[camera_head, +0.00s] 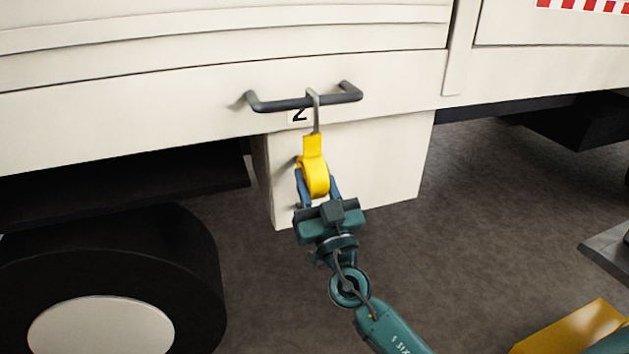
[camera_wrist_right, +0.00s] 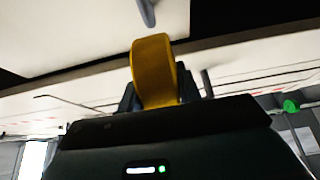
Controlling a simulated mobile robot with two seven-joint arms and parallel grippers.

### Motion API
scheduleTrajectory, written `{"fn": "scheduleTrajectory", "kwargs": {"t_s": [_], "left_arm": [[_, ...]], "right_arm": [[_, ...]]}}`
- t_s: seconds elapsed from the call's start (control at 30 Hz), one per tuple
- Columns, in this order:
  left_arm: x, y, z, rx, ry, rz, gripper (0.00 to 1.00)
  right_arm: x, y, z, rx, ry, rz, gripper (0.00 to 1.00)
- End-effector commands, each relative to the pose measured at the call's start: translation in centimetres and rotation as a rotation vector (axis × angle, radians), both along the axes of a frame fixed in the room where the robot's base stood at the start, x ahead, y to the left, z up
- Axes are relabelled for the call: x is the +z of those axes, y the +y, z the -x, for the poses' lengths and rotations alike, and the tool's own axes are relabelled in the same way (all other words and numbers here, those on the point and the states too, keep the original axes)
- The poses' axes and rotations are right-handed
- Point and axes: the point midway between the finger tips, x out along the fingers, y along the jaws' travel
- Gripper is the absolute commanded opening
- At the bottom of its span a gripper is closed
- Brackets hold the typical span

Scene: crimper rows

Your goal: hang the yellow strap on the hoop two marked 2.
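The yellow strap (camera_head: 314,175) has a grey metal hook (camera_head: 316,118) at its top. The hook's bent top lies at the dark bar of hoop two (camera_head: 275,104), seemingly over it; whether it bears on the bar I cannot tell. The label 2 (camera_head: 298,116) is just below the bar, partly covered. My right gripper (camera_head: 317,186) is below, its blue fingers on both sides of the strap, seemingly shut on it. In the right wrist view the strap (camera_wrist_right: 155,70) stands between the dark fingers, with a grey metal end above it. My left gripper is not in view.
The pale vehicle side (camera_head: 200,95) carries the hoop, with a pale box panel (camera_head: 385,165) below and behind the strap. A black wheel (camera_head: 190,260) is at lower left. A yellow object (camera_head: 575,328) stands at lower right. Dark ground lies between.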

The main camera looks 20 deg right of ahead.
Motion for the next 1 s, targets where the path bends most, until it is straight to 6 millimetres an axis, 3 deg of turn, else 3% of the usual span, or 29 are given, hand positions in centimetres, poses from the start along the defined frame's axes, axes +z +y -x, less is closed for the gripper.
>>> {"fn": "scheduleTrajectory", "kwargs": {"t_s": [0.27,0.57,0.77,1.0], "left_arm": [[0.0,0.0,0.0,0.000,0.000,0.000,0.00],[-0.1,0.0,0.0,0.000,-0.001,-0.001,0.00],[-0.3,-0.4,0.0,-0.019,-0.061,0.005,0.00],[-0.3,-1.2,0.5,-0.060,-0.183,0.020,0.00]], "right_arm": [[0.0,0.0,0.0,0.000,0.000,0.000,0.57],[-0.4,0.0,0.2,0.000,0.004,0.001,0.58],[-2.0,-0.1,2.7,0.001,0.005,0.003,0.58],[-4.6,-0.3,7.6,0.002,0.004,0.002,0.58]]}}
